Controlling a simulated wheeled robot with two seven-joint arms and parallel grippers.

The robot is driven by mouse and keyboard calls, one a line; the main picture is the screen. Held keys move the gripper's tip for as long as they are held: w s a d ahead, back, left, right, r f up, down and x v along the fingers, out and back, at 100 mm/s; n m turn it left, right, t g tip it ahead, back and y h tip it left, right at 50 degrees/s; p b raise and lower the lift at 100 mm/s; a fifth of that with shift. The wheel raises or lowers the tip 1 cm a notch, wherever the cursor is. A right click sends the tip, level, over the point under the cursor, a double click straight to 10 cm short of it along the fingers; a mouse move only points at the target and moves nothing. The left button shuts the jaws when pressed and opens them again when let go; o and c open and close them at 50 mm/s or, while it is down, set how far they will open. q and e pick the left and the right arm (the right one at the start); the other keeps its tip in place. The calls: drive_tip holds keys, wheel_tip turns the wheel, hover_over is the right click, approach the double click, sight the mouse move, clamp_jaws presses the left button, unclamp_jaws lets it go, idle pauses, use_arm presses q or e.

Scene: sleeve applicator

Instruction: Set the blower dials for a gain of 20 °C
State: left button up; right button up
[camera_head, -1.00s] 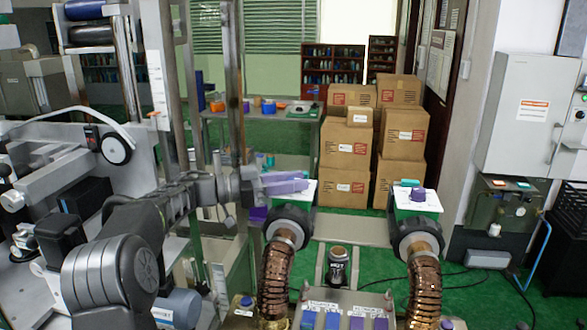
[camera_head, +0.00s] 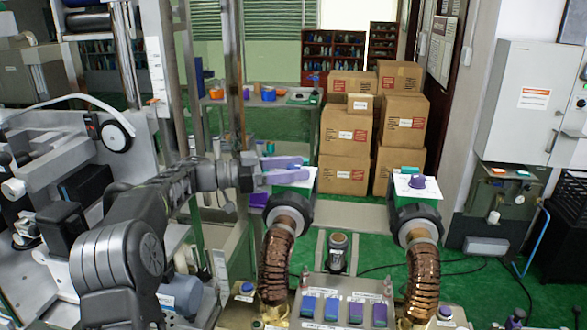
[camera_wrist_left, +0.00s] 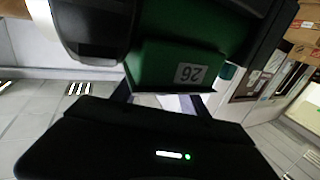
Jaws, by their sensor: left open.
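Two green blower units with white tops stand on copper-coloured hoses. The right blower (camera_head: 415,187) shows a purple dial (camera_head: 418,182) on its white top and a teal part behind it. The left blower (camera_head: 303,181) is partly covered by my left gripper (camera_head: 300,170), whose purple fingers are apart and reach over its top from the left. The left blower's dial is hidden behind the fingers. In the left wrist view a green housing (camera_wrist_left: 185,50) with a label reading 26, upside down, is close in front of the gripper. Contact cannot be told. My right gripper is not in view.
A front panel with several blue and purple switches (camera_head: 332,309) lies between the hoses. Cardboard boxes (camera_head: 345,145) are stacked behind. A metal post (camera_head: 233,80) stands close behind my left arm. A grey cabinet (camera_head: 525,110) is at right.

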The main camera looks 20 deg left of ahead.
sight(294, 166)
use_arm(q)
drive_tip(key=shift+r, duration=0.1)
wheel_tip(294, 166, up, 10)
drive_tip(key=shift+f, duration=0.1)
idle(0.3)
